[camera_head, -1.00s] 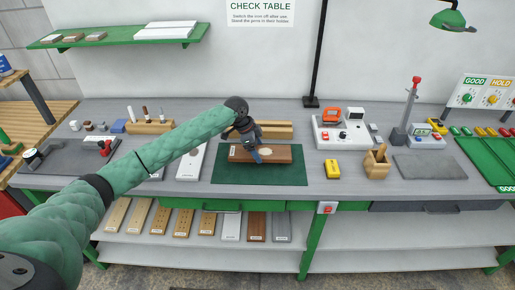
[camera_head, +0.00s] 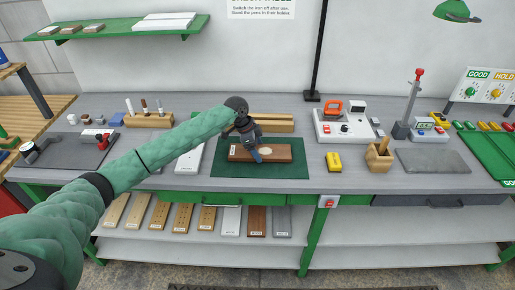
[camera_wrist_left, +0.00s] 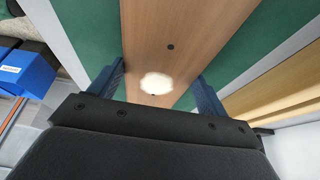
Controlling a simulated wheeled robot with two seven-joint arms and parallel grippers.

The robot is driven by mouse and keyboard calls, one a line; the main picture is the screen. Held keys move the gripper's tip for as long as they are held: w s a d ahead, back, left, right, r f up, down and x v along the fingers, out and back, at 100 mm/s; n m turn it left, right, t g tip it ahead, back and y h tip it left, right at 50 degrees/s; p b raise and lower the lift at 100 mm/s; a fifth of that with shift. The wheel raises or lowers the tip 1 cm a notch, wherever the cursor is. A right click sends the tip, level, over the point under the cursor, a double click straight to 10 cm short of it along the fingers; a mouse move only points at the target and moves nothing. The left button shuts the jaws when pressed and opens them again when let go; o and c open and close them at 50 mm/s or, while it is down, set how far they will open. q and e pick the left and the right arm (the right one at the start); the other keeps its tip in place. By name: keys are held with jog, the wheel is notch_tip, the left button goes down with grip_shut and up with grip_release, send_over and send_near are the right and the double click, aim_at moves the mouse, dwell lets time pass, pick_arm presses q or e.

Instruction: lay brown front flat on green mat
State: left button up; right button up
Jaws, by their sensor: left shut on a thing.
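The brown front (camera_head: 275,154) is a wooden board with a pale patch, over the green mat (camera_head: 290,171) in the head view. It looks flat and level; I cannot tell whether it touches the mat. My left gripper (camera_head: 257,156) is above it with fingers pointing down, shut on the board. In the left wrist view the brown front (camera_wrist_left: 185,30) runs between the two blue fingers (camera_wrist_left: 160,85), with the green mat (camera_wrist_left: 90,25) on both sides. The pale patch and a dark hole face the camera. My right gripper is not in view.
A wooden block (camera_head: 270,123) stands behind the mat. A white panel (camera_head: 189,158) lies to its left. A yellow device (camera_head: 333,161) and a wooden holder (camera_head: 378,158) stand to its right. More boards (camera_head: 257,221) lie on the shelf below.

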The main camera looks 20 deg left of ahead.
pick_arm(q)
jog(key=shift+f, duration=0.3)
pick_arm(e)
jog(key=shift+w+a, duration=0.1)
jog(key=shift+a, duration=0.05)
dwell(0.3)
pick_arm(q)
jog(key=o, duration=1.2)
jog(key=shift+c, duration=0.2)
jog(key=shift+a+r, duration=0.15)
jog(key=shift+r, duration=0.1)
jog(key=b+v, duration=0.2)
jog(key=v, duration=0.3)
jog(key=shift+a+r+b, duration=0.15)
jog(key=shift+b, duration=0.15)
jog(key=shift+v, duration=0.9)
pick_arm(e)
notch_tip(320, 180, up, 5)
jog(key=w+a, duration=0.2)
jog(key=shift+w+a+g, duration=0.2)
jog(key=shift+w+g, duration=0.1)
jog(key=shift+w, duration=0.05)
pick_arm(q)
jog(key=shift+s, duration=0.1)
